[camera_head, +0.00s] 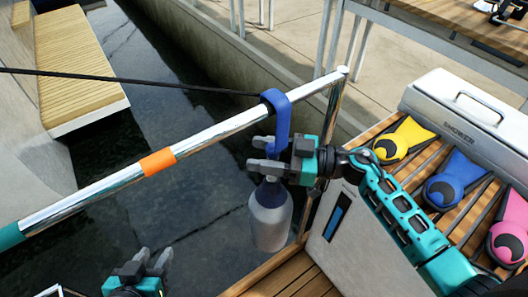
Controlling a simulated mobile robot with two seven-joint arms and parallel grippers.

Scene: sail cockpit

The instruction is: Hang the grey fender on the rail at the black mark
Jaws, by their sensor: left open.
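The grey fender (270,218) hangs upright below the chrome rail (215,127), near its right end. Its blue hook (282,122) goes up from its dark blue neck and over the rail, beside a black band (268,103). Most of this band is hidden by the hook. My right gripper (262,154) is just below the rail, its fingers pointing left at the hook's lower stem. A gap shows between the fingers, but I cannot tell whether they grip the stem. My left gripper (152,259) is open and empty at the bottom, left of the fender.
The rail also carries an orange band (158,162) and a teal end (10,236). A black line (130,80) runs to the rail near the hook. Yellow (403,138), blue (455,180) and pink (510,232) items lie on slats at right, near a white box (465,115). Dark water lies below.

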